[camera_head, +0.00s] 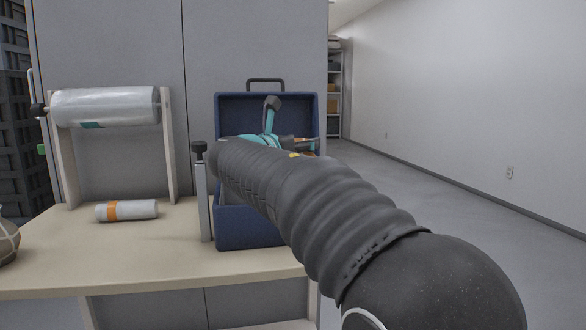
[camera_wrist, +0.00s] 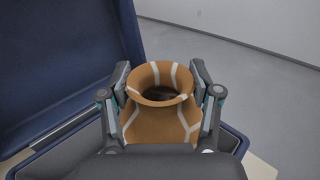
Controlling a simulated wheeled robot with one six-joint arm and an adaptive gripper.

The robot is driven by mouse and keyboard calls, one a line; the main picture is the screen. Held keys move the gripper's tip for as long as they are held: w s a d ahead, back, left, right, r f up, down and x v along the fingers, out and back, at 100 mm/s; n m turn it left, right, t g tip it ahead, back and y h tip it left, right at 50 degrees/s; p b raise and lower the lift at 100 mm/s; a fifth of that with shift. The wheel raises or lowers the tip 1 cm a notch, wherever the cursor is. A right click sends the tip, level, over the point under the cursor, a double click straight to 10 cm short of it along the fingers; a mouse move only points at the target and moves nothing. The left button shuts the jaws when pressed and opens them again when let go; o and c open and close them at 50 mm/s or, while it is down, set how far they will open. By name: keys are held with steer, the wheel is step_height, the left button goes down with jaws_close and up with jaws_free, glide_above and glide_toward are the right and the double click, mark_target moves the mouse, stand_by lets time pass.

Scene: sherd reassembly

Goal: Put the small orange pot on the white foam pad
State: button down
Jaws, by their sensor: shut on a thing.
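The small orange pot (camera_wrist: 160,118), with pale stripes and a flared rim, stands upright between the fingers of my gripper (camera_wrist: 160,76) in the wrist view. The fingers are shut on it, one at each side of its neck. Its base is hidden. The pot is over or within the open blue case (camera_wrist: 62,138); I cannot tell how high. In the head view my gripper (camera_head: 270,135) is at the case, largely behind my arm. I cannot make out the white foam pad in either view.
The blue case (camera_head: 235,235) stands on the table (camera_head: 150,265) with its lid raised. A metal post (camera_head: 204,200) is left of it. A white roll with an orange band (camera_head: 127,211), a film dispenser (camera_head: 105,107) and a striped brown vessel (camera_head: 6,243) are further left.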

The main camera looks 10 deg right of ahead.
steer(key=shift+w+a+f, duration=0.3)
steer(key=shift+w+f, duration=0.05)
steer(key=shift+w, duration=0.25)
steer(key=shift+w+a+f, duration=0.25)
steer(key=shift+w+f, duration=0.1)
steer(key=shift+w, duration=0.2)
steer(key=shift+f+b, duration=0.65)
steer(key=shift+f, duration=1.35)
steer(key=shift+f, duration=0.1)
steer(key=shift+c, duration=1.2)
jaws_free()
steer(key=shift+f, duration=0.1)
steer(key=shift+a+r, duration=0.1)
steer(key=shift+r, duration=0.1)
steer(key=v, duration=1.2)
